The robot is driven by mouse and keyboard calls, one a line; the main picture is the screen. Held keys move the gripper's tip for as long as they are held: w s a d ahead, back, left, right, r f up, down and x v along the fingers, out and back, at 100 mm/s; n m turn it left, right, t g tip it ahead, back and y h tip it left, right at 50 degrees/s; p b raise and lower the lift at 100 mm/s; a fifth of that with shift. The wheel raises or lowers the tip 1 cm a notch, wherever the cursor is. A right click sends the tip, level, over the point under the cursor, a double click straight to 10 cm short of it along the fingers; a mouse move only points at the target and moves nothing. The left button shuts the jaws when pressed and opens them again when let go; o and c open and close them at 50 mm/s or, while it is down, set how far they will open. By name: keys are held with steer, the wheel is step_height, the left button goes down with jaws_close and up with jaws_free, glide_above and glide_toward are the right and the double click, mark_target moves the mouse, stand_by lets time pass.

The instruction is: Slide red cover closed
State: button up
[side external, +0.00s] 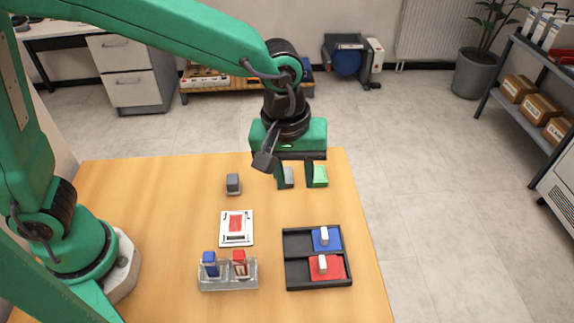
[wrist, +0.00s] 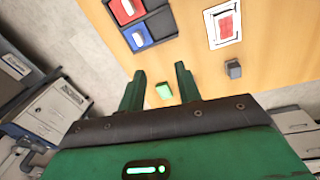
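The red cover (side external: 334,272), with a white knob, sits at the right end of the near lane of a black two-lane tray (side external: 299,272). The left part of that lane shows dark and uncovered. The red cover also shows at the top of the wrist view (wrist: 123,15), cut by the frame edge. A blue cover (side external: 333,244) with a white knob sits at the right end of the far lane. My gripper (side external: 300,183) is open and empty, behind the tray and apart from it. Its two fingers are spread in the wrist view (wrist: 158,85).
A grey block (side external: 233,184), a white card with a red patch (side external: 236,228), and a clear holder (side external: 228,285) with blue and red pieces stand left of the tray. The wooden table's right edge is close to the tray.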

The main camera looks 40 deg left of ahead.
steer(key=n+g, duration=0.1)
steer(key=n, duration=0.1)
glide_above(323, 261)
steer(key=shift+y, duration=0.4)
step_height(323, 261, down, 6)
steer(key=shift+f, duration=0.25)
steer(key=shift+f, duration=3.9)
jaws_close()
